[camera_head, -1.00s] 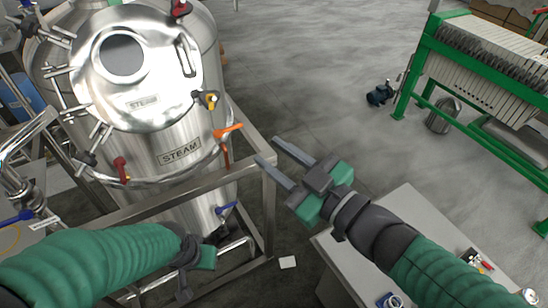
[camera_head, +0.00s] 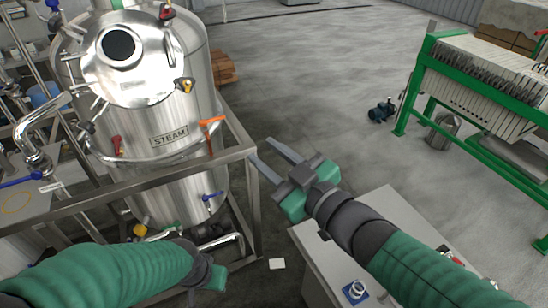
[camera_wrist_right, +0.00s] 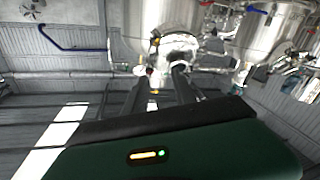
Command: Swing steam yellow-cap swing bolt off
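The steel tank labelled STEAM (camera_head: 170,137) stands at left in the head view, with a round lid (camera_head: 140,72). The yellow-cap swing bolt (camera_head: 184,86) sits at the lid's right edge. My right gripper (camera_head: 263,158) is open and empty, in front of and to the right of the tank, apart from the bolt. In the right wrist view its two fingers (camera_wrist_right: 158,85) stand apart with the tank beyond them. My left gripper (camera_head: 205,280) is low in the head view, below the tank; its fingers are mostly hidden.
A steel frame rail (camera_head: 130,187) runs in front of the tank. An orange-handled valve (camera_head: 211,122) and a red-capped bolt (camera_head: 117,146) are near the lid. A grey cabinet (camera_head: 375,235) stands under my right arm. A green filter press (camera_head: 480,90) is at right.

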